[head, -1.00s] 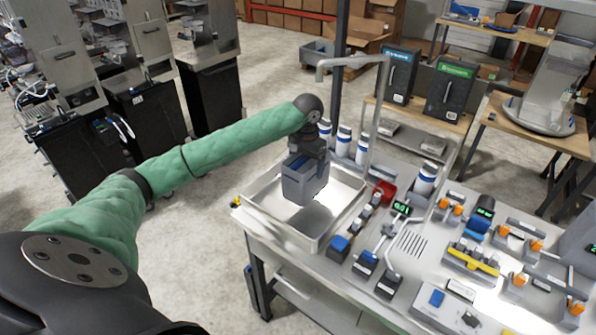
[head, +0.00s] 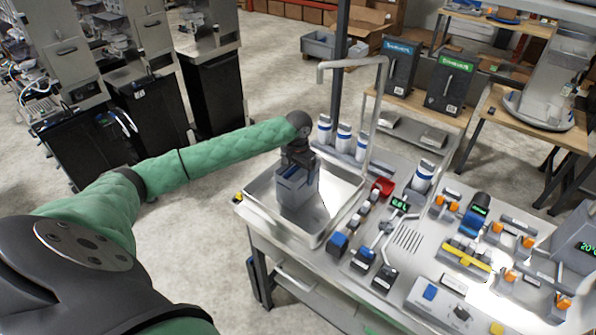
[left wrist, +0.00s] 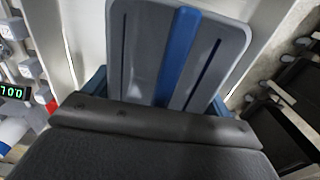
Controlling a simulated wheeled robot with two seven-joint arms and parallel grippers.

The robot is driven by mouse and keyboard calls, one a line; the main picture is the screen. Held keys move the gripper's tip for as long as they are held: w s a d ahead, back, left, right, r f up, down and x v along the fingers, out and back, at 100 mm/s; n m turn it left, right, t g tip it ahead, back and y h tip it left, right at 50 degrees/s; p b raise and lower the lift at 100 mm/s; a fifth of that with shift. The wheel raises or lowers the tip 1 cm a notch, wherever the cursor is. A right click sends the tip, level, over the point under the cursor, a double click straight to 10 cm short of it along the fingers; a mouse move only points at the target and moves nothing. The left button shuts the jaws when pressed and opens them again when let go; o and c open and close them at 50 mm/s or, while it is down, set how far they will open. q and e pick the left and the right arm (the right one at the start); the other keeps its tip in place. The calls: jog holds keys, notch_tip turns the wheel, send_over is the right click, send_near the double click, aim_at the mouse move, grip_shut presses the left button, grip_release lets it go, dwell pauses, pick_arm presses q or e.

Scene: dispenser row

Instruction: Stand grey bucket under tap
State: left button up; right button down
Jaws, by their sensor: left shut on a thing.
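The grey bucket (head: 296,192) is a box-shaped pail with some blue at its top. It hangs upright or nearly so inside the shallow metal basin (head: 257,207) at the table's left end. My left gripper (head: 297,165) is shut on its top from above. In the left wrist view the bucket (left wrist: 135,45) shows close up as a grey panel with a blue strip. The tap (head: 351,63) is a tall bent metal pipe, its spout end above the basin's back side. I cannot tell whether the bucket's bottom touches the basin. My right gripper is out of view.
White bottles with blue bands (head: 343,137) stand behind the basin. Right of it are a red block (head: 383,187), small dispensers with a blue one (head: 338,242), and a green-lit display (head: 399,203). The basin is free in front of and right of the bucket.

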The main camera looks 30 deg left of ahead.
pick_arm(q)
jog(key=o, duration=1.3)
jog(key=shift+f, duration=0.1)
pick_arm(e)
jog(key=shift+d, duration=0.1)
pick_arm(q)
jog(key=shift+w+r+b, duration=0.1)
jog(key=shift+r+b, duration=0.45)
jog(key=shift+r, duration=0.05)
notch_tip(320, 180, up, 6)
jog(key=b, duration=0.3)
jog(key=shift+r+b, duration=0.15)
jog(key=shift+b, duration=0.15)
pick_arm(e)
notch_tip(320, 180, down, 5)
pick_arm(q)
notch_tip(320, 180, up, 3)
jog(key=shift+r+b, duration=0.15)
jog(key=shift+b, duration=0.45)
jog(key=shift+r, duration=0.75)
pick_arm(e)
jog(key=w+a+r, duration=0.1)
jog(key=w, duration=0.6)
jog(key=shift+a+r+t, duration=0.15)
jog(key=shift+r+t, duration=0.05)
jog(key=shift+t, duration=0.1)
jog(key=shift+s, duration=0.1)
